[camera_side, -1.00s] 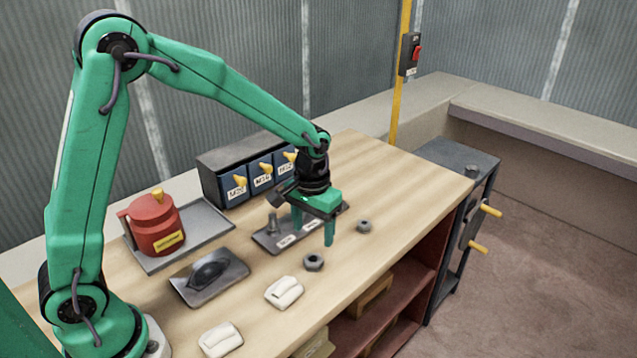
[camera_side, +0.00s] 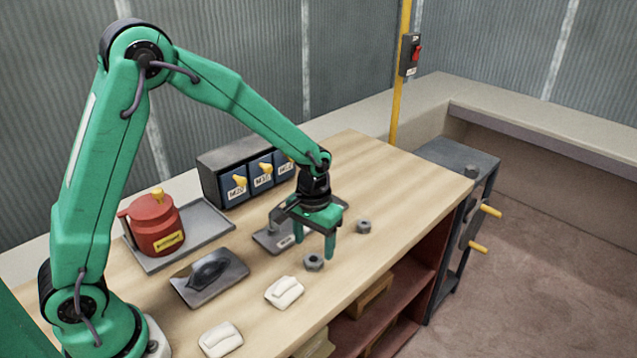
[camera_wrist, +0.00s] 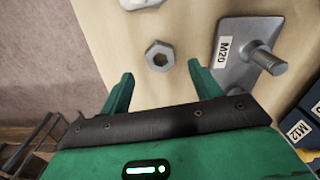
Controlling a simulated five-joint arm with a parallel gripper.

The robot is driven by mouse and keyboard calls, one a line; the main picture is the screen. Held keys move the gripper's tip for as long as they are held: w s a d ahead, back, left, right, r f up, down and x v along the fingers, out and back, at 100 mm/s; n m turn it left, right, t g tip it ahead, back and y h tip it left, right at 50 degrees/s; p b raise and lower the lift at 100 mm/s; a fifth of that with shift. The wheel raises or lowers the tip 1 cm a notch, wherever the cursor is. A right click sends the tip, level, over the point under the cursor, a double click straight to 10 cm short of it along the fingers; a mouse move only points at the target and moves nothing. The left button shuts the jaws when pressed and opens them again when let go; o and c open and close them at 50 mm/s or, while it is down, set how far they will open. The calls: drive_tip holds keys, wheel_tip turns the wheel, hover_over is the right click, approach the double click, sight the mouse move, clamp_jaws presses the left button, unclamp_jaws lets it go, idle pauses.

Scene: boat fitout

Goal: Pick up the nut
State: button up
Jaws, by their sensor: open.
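A grey hex nut (camera_side: 314,262) lies flat on the wooden bench in the side view. In the wrist view a hex nut (camera_wrist: 159,55) with its hole facing up lies just beyond the fingertips, roughly centred between them. My gripper (camera_side: 315,254) is open and empty, pointing down above and close to the nearer nut; its two green fingers also show in the wrist view (camera_wrist: 160,70). A second nut (camera_side: 364,226) lies farther back, to the right of my gripper.
A plate marked M20 (camera_wrist: 232,60) with an upright bolt (camera_wrist: 268,58) stands close to my right finger in the wrist view. White blocks (camera_side: 285,292), a dark plate (camera_side: 208,277) and a red pot (camera_side: 157,224) stand around. Labelled bins (camera_side: 237,187) are behind.

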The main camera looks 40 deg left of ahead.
sight(313, 254)
drive_tip(key=shift+s+f, duration=0.1)
drive_tip(key=shift+f, duration=2.1)
drive_tip(key=c, duration=1.1)
drive_tip(key=shift+o, duration=0.2)
drive_tip(key=shift+r, duration=0.15)
drive_tip(key=shift+r, duration=0.85)
wheel_tip(313, 254, up, 2)
drive_tip(key=shift+r, duration=0.2)
drive_tip(key=s+d+r, duration=0.6)
drive_tip(key=s+d, duration=0.1)
drive_tip(key=d, duration=0.2)
drive_tip(key=shift+s+r, duration=0.15)
drive_tip(key=shift+r, duration=0.2)
